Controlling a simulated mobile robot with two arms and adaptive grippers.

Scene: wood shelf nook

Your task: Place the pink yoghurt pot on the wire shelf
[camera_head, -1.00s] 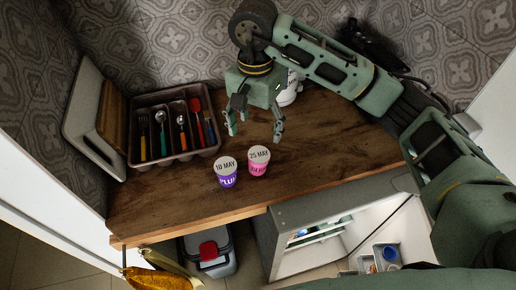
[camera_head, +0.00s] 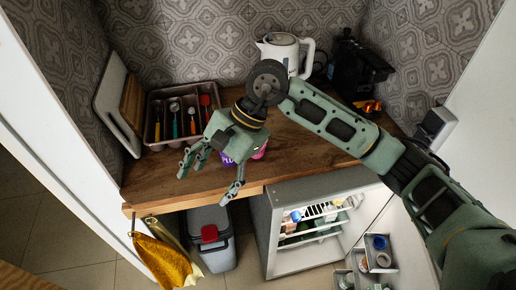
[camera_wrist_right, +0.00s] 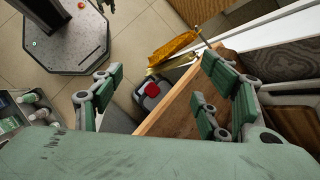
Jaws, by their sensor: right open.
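The pink yoghurt pot (camera_head: 260,152) stands on the wooden worktop, mostly hidden behind my right gripper (camera_head: 208,179). The purple pot (camera_head: 228,161) stands just left of it, also partly covered. My right gripper is open and empty, its fingers over the worktop's front edge, in front of and left of the pots. Its spread fingers also show in the right wrist view (camera_wrist_right: 155,95), where no pot shows. Shelves (camera_head: 318,236) show inside the open fridge below the worktop; which is the wire shelf I cannot tell.
The fridge door (camera_head: 408,240) stands open at the right, with items in its bins. A cutlery tray (camera_head: 158,140) is at the back left, a kettle (camera_head: 280,50) and a coffee machine (camera_head: 357,68) at the back. A grey bin (camera_head: 213,255) stands below the worktop.

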